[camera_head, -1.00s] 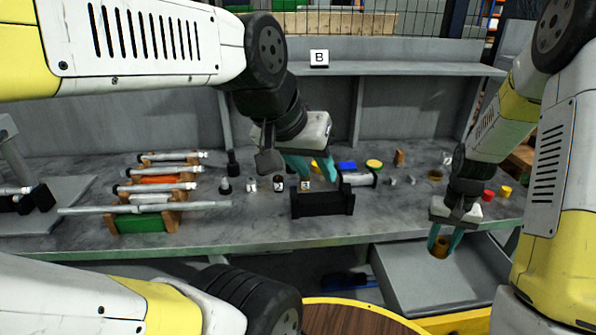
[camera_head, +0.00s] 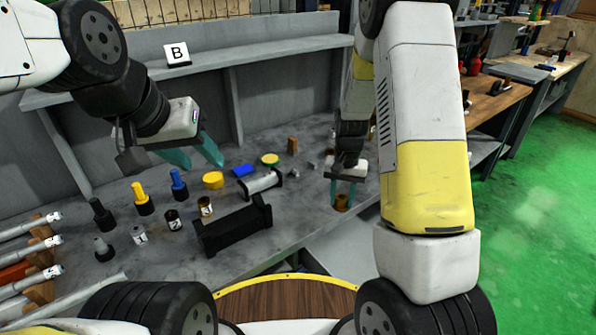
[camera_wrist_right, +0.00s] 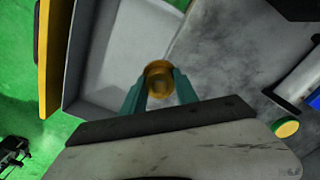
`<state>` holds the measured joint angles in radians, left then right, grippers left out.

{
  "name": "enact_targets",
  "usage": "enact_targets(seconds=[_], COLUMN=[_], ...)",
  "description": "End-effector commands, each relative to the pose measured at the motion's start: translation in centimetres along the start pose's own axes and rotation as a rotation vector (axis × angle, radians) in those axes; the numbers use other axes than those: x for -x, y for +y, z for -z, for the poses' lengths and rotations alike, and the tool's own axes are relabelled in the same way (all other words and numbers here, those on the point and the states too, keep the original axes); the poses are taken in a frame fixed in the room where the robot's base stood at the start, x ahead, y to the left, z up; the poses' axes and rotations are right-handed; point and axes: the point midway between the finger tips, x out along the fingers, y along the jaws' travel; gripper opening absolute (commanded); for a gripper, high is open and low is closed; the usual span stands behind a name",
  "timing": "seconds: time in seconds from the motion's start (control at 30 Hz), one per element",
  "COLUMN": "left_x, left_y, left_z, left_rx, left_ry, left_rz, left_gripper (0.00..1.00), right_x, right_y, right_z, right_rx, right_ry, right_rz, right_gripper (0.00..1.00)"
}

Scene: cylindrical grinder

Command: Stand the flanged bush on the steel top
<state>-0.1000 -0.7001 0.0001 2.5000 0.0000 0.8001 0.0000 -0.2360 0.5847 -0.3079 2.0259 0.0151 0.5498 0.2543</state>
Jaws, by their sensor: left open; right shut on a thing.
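The flanged bush (camera_head: 341,203) is a gold-bronze ring held in my right gripper (camera_head: 343,184). The right wrist view shows the bush (camera_wrist_right: 158,78) between the two teal fingers, with its round opening facing the camera. The gripper is shut on it, near the front edge of the grey steel top (camera_head: 295,208). In the right wrist view it overlaps the border between tray and top; its height above them is hard to tell. My left gripper (camera_head: 193,157) is open and empty above the back left of the top.
A grey tray (camera_head: 352,248) lies below the top's front edge. Numbered pots and coloured pegs stand further left.

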Motion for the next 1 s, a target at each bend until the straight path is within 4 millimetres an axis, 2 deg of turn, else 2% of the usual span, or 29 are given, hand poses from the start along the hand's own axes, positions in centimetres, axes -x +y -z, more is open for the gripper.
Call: enact_targets(seconds=[0.3,0.5,0.77,0.9,1.0], left_x=[0.0,0.0,0.0,0.0,0.0], left_y=[0.0,0.0,0.0,0.0,0.0], left_z=[0.0,0.0,0.0,0.0,0.0], left_rx=[0.0,0.0,0.0,0.0,0.0], left_ry=[0.0,0.0,0.0,0.0,0.0], left_rz=[0.0,0.0,0.0,0.0,0.0], left_gripper=[0.44,0.44,0.44,0.44,0.44], right_x=[-0.9,-1.2,-1.4,-3.7,-4.7], right_y=[-4.1,-5.9,-6.8,-6.7,-6.7], right_z=[7.7,11.2,12.8,12.5,12.6], right_rx=[0.003,0.002,0.002,0.002,0.003], right_ry=[0.004,0.002,0.002,-0.002,0.0], right_rz=[0.001,0.0,0.001,-0.001,0.0], right_gripper=[0.0,0.0,0.0,0.0,0.0])
